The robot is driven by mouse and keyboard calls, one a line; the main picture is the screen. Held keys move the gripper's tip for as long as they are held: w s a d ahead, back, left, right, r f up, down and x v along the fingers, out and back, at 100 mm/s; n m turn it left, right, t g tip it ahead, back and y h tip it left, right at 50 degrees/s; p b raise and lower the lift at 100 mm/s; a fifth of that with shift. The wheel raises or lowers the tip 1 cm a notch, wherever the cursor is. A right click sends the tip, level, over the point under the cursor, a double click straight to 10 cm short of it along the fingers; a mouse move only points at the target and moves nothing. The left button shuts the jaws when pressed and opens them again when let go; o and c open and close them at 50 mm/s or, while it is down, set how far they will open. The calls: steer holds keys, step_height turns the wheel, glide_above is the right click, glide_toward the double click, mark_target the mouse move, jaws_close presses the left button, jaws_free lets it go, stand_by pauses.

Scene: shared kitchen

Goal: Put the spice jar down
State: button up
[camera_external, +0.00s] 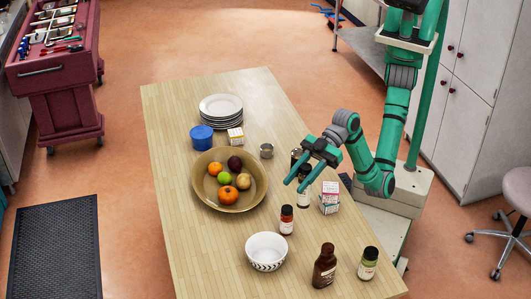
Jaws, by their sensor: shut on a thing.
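My gripper (298,184) reaches over the right side of the wooden table (185,250), its two green fingers pointing left and towards the front. It is shut on a dark-capped spice jar with a pale label (304,201). The fingers hide part of the jar's upper half. The jar is upright, and its base is at or close to the tabletop; I cannot tell whether it touches.
Close by stand a red-brown jar (286,220), a small white carton (329,197) and a dark jar (296,155), partly hidden. A fruit bowl (204,199) is left.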

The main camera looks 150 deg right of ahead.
steer(key=w+d+f+m+g+h, duration=0.1)
steer(key=w+d+f, duration=0.1)
steer(key=w, duration=0.3)
steer(key=w+d+f+m+h, duration=0.1)
steer(key=w+d+f, duration=0.1)
steer(key=w, duration=0.4)
steer(key=w+d+f, duration=0.1)
steer(key=w+f, duration=0.3)
steer(key=f, duration=0.4)
steer(key=shift+w+d+f+h, duration=0.25)
steer(key=shift+w+h, duration=0.05)
steer(key=shift+w, duration=0.05)
steer(key=shift+f, duration=0.15)
steer(key=o, duration=1.2)
